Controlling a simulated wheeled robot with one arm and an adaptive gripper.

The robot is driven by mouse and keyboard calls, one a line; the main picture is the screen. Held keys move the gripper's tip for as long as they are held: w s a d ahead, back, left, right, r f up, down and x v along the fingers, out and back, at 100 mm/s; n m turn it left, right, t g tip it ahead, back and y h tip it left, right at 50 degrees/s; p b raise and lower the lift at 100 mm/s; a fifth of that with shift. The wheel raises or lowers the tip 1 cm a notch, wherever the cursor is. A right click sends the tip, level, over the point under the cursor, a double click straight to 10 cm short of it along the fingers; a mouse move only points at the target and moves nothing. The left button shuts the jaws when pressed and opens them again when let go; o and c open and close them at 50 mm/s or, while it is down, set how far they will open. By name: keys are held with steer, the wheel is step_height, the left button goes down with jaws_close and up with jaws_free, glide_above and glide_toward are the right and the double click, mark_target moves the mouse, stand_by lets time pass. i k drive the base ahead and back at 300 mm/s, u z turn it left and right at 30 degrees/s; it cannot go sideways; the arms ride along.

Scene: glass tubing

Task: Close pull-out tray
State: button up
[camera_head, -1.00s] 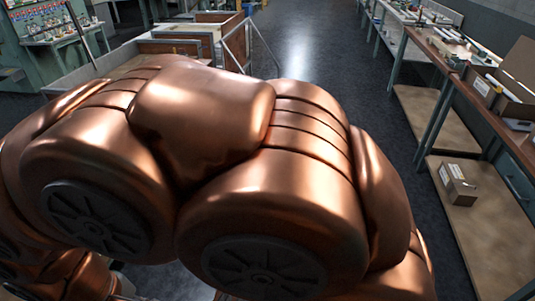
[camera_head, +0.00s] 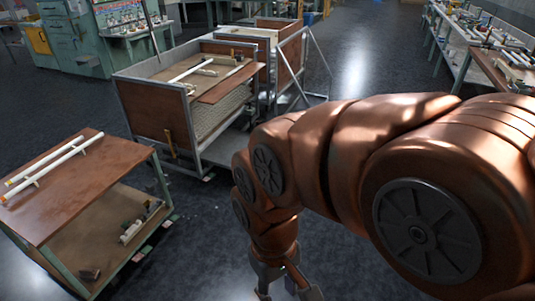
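The cart (camera_head: 150,100) with grey metal edges and brown panels stands left of centre. A brown board (camera_head: 228,84) that looks like the pull-out tray sticks out at its right side, near the top. White glass tubes (camera_head: 190,73) lie on the cart's top surface. My gripper (camera_head: 285,291) hangs low at the bottom centre, in front of the cart and apart from it. Its fingers are spread with nothing seen between them. The fingertips are partly cut off by the lower edge. My copper arm hides the area to the right.
A low table (camera_head: 110,160) with tubes on its brown top and small parts on its lower shelf stands at the left. Another cart (camera_head: 290,55) with a slanted metal frame is behind. Workbenches (camera_head: 485,50) line the far right. Dark floor (camera_head: 215,210) is clear between table and arm.

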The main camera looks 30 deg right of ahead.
mark_target(220, 152)
steer(key=z, duration=0.7)
steer(key=i, duration=1.6)
steer(key=u, duration=0.45)
steer(key=i, duration=1.55)
steer(key=z, duration=0.45)
